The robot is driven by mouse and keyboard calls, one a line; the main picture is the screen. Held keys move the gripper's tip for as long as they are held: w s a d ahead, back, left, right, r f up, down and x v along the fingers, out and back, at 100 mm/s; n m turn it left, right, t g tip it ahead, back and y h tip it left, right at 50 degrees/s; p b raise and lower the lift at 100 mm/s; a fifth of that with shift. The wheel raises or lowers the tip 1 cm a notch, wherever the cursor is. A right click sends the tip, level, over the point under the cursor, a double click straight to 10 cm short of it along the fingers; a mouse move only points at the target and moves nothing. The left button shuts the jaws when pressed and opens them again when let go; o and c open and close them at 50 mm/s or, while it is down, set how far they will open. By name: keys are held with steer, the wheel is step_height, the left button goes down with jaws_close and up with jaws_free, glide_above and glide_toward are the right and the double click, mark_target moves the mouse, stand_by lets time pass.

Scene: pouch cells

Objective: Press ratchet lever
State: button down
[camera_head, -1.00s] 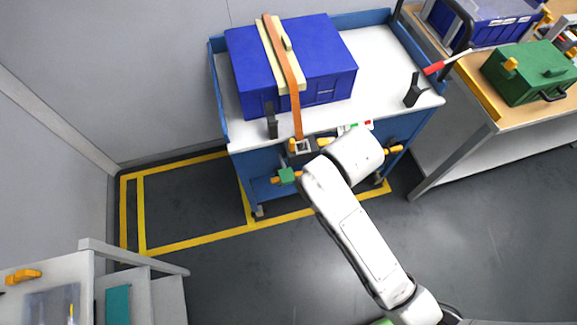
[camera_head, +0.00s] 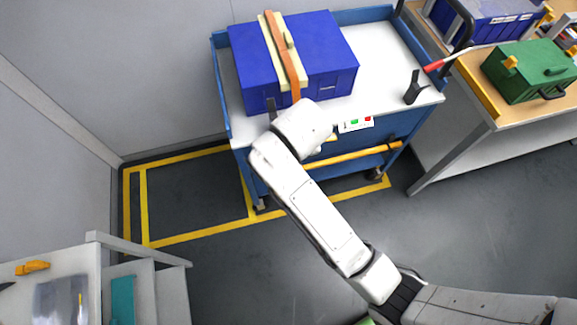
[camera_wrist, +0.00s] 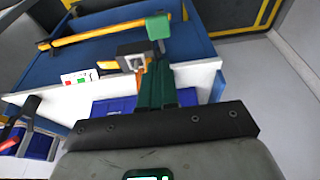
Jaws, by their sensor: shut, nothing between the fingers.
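The ratchet (camera_wrist: 130,58), a dark grey body with a pale metal part, sits at the cart's white edge in the wrist view. A green block (camera_wrist: 158,27), seemingly the lever's grip, stands just beyond it. The orange strap (camera_head: 282,50) runs over the blue case (camera_head: 330,50) and down toward the cart's front edge; a bit of it shows beside the ratchet. My gripper (camera_wrist: 160,68) is shut and empty, its dark green fingers pointing at the ratchet and green block. I cannot tell whether they touch. In the head view my arm hides the ratchet, lever and gripper.
The blue cart (camera_head: 222,85) has a yellow handle bar (camera_head: 355,157) and a panel with green and red buttons (camera_head: 356,123). A black bracket (camera_head: 413,88) stands on its top. A workbench with a green box (camera_head: 530,70) is at right. Floor in front is clear.

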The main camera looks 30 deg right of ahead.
steer(key=x, duration=0.7)
steer(key=p+x, duration=0.1)
steer(key=x, duration=0.2)
steer(key=shift+s+a+f, duration=0.1)
steer(key=shift+s+f, duration=0.25)
steer(key=shift+f, duration=0.8)
steer(key=shift+f, duration=0.1)
